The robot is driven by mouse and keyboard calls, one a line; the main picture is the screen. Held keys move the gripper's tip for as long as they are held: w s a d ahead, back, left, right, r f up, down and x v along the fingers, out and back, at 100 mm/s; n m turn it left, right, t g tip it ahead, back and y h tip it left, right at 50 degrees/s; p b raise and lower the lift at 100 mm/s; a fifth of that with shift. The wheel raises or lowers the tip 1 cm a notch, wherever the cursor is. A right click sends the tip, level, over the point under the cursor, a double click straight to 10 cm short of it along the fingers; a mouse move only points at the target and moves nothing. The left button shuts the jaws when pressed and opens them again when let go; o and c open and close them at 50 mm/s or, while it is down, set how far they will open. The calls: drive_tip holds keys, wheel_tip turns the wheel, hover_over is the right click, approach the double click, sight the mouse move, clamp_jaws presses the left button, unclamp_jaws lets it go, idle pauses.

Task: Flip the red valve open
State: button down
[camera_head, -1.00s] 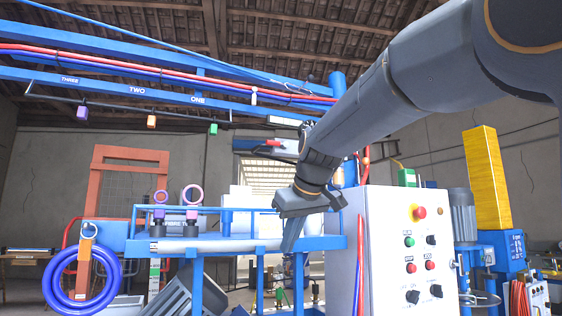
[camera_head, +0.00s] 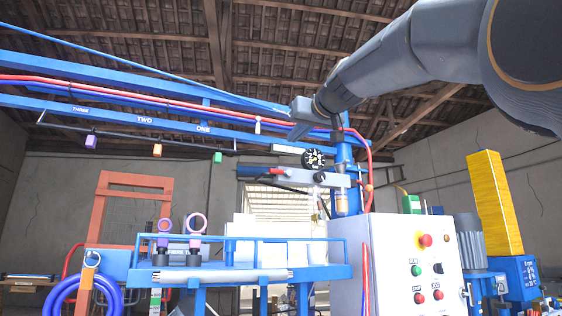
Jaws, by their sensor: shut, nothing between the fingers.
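A small red valve lever (camera_head: 277,171) lies along a grey horizontal fitting (camera_head: 300,176) in the middle of the view. The fitting has a blue end at its left and a round pressure gauge (camera_head: 313,158) above it. My gripper (camera_head: 297,132) hangs from my arm above and slightly right of the red lever in the picture. Its fingers are together, point down and hold nothing. A gap shows between the gripper and the lever; the depth between them is hard to judge.
A white control cabinet (camera_head: 390,265) with buttons stands at the lower right. A blue railed platform (camera_head: 235,274) lies below the fitting. Red and blue hoses (camera_head: 150,68) run along blue beams behind my gripper. The space left of the fitting looks open.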

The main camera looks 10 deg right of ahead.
drive_tip(key=p, duration=0.5)
hover_over(279, 172)
drive_tip(key=s, duration=0.4)
drive_tip(key=shift+w+f, duration=0.2)
drive_tip(key=shift+f, duration=0.55)
drive_tip(key=shift+w+f, duration=0.25)
drive_tip(key=shift+f, duration=0.5)
drive_tip(key=shift+w+f, duration=0.2)
drive_tip(key=shift+f, duration=0.55)
